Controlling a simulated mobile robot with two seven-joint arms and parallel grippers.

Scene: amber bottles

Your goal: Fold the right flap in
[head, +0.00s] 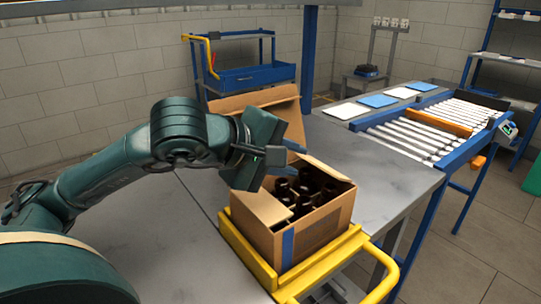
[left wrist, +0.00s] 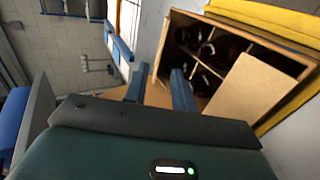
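An open cardboard box (head: 330,222) holds several dark amber bottles (head: 306,188) between cardboard dividers. A tan flap (head: 262,207) lies inward over the box's left part. It also shows in the left wrist view (left wrist: 243,92). A large back flap (head: 262,98) stands up behind my gripper. The right flap cannot be clearly made out. My left gripper (head: 290,158) is above the box's back left edge, its two blue fingers apart. In the left wrist view the fingers (left wrist: 160,90) are apart, with brown cardboard behind them. My right gripper is out of view.
The box stands on a yellow-edged platform (head: 252,256) at the grey table (head: 385,180). A roller conveyor (head: 425,130) and several blue and white panels (head: 378,100) lie to the right. A blue cart (head: 250,78) stands behind. The table right of the box is clear.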

